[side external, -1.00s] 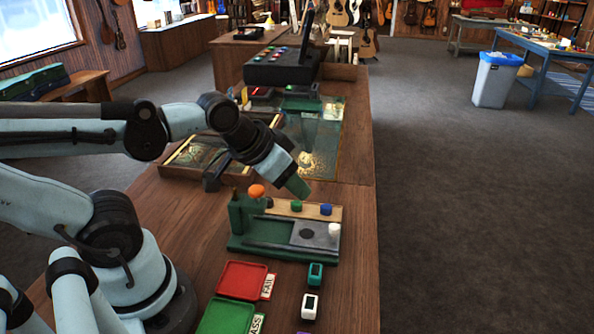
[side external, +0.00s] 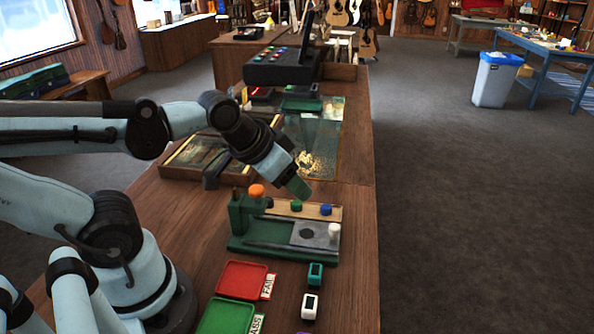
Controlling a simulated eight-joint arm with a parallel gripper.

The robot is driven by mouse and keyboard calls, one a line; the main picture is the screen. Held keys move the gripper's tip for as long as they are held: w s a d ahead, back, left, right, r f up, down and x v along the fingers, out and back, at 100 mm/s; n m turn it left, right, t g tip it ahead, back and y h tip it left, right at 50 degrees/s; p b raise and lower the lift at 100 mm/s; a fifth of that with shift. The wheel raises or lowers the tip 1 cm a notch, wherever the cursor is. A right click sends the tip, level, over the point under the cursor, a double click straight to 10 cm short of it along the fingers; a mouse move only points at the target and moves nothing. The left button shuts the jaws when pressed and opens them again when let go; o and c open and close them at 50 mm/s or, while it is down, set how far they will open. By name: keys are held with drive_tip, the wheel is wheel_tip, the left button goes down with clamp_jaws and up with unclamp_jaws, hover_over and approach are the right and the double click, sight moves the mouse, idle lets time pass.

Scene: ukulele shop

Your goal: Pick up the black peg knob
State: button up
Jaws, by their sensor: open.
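My gripper (side external: 299,187) points down and to the right, with its greenish tip just above the back of a green fixture (side external: 240,243). It is open, and I see nothing held in it. A small dark knob shape (side external: 269,202) shows on the fixture beside the green post, under an orange knob (side external: 257,191); it may be the black peg knob, but it is too small to be sure. A green knob (side external: 296,205) and a blue knob (side external: 326,209) stand on the wooden strip. A white knob (side external: 334,230) stands at the right end.
A red tray (side external: 242,280) and a green tray (side external: 226,317) lie in front. A teal block (side external: 315,274) and a white block (side external: 310,306) stand to their right. Behind are a wooden-framed box (side external: 180,174) and a glassy panel (side external: 325,150). The bench's right strip is clear.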

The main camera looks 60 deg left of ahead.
drive_tip(key=w+a+f+m+g, duration=0.1)
drive_tip(key=w+a+m+g, duration=0.1)
drive_tip(key=a+m+g, duration=0.85)
drive_tip(key=a+f+t, duration=0.1)
drive_tip(key=f, duration=0.1)
drive_tip(key=a+f+m+t, duration=0.1)
drive_tip(key=f, duration=0.1)
drive_tip(key=a+f+m+t, duration=0.1)
drive_tip(key=f, duration=0.1)
drive_tip(key=shift+a+f+t, duration=0.25)
drive_tip(key=shift+a+f, duration=0.05)
drive_tip(key=shift+f, duration=0.05)
drive_tip(key=shift+w+d+f, duration=0.1)
drive_tip(key=shift+d+f, duration=0.05)
drive_tip(key=shift+f, duration=0.8)
drive_tip(key=shift+d+f, duration=0.15)
drive_tip(key=shift+f, duration=1.6)
drive_tip(key=shift+c, duration=0.5)
clamp_jaws()
